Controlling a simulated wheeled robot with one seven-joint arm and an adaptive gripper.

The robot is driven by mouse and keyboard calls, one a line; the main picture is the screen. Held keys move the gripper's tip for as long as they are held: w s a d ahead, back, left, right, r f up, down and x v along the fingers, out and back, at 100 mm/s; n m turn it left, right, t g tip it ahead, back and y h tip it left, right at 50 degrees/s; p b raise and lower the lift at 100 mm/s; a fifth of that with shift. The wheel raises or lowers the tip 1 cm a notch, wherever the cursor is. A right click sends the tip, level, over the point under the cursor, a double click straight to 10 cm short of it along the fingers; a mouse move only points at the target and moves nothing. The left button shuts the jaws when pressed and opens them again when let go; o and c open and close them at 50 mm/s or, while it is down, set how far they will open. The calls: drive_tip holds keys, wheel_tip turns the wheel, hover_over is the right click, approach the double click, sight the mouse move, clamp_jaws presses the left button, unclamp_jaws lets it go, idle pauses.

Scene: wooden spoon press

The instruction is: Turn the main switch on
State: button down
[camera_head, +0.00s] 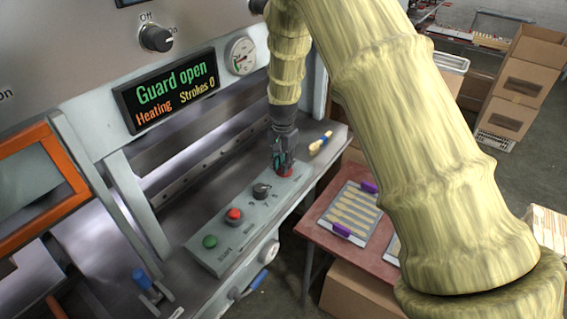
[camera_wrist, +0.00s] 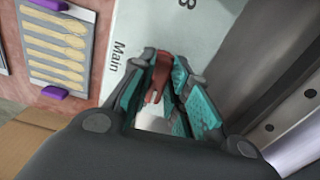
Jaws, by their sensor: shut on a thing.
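The main switch (camera_wrist: 160,76) is a red handle on the grey control panel, beside the printed word "Main" in the wrist view. My gripper (camera_wrist: 158,85) has its teal-padded fingers on both sides of the red handle and is shut on it. In the head view my gripper (camera_head: 283,166) points down at the right end of the control panel (camera_head: 222,262), and a little red of the switch (camera_head: 284,174) shows under the fingertips. The fingers hide much of the switch, so I cannot tell its position for certain.
The panel also holds a black knob (camera_head: 261,190), a red button (camera_head: 234,214) and a green button (camera_head: 210,241). The display (camera_head: 166,90) reads "Guard open", "Heating", "Strokes 0". A yellow-handled tool (camera_head: 320,143) lies right of my gripper. A red table (camera_head: 318,225) holds a tray of wooden spoons (camera_head: 352,213).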

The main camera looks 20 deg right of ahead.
drive_tip(key=shift+m, duration=0.5)
drive_tip(key=shift+d, duration=0.1)
drive_tip(key=c, duration=1.4)
unclamp_jaws()
drive_tip(key=shift+w+f, duration=0.1)
drive_tip(key=shift+o, duration=0.2)
drive_tip(key=shift+r, duration=0.2)
wheel_tip(320, 180, up, 12)
drive_tip(key=shift+f, duration=0.2)
